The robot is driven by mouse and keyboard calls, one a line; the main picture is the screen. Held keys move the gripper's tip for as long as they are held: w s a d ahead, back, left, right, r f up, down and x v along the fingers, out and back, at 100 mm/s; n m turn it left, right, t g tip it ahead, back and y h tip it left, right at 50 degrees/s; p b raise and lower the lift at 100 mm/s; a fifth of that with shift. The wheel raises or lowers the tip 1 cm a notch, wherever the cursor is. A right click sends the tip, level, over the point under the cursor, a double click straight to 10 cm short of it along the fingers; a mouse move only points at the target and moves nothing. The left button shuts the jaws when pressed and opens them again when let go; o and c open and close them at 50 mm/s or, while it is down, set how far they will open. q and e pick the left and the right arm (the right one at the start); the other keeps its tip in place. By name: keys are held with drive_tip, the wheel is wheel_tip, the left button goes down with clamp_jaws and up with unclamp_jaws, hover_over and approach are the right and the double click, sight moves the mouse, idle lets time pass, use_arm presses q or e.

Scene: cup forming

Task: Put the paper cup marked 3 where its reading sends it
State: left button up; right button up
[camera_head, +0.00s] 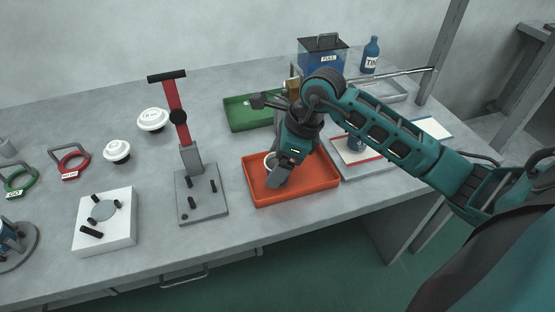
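My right gripper (277,181) reaches down into the orange-red tray (326,184). A white round rim (269,160), which looks like a paper cup, shows just behind the gripper in that tray. The gripper hides most of it, so I see no number on it. I cannot tell whether the fingers are shut on it. A green tray (236,114) with a small label lies farther back. A blue item (355,144) stands by a white sheet with a red edge, partly behind my arm. My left gripper is not in view.
A red-handled lever press (188,157) stands left of the orange-red tray. Farther left are a white block with pegs (105,236), two white round pieces (152,120), and red (70,162) and green ring gauges. A blue container (322,57) and bottle (371,53) stand at the back.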

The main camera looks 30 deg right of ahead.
drive_tip(key=shift+o, duration=0.2)
drive_tip(key=shift+r, duration=0.15)
drive_tip(key=shift+d+r, duration=0.15)
drive_tip(key=shift+r, duration=0.2)
drive_tip(key=p+v, duration=0.1)
drive_tip(key=v, duration=1)
drive_tip(key=shift+r, duration=0.15)
drive_tip(key=shift+s, duration=0.15)
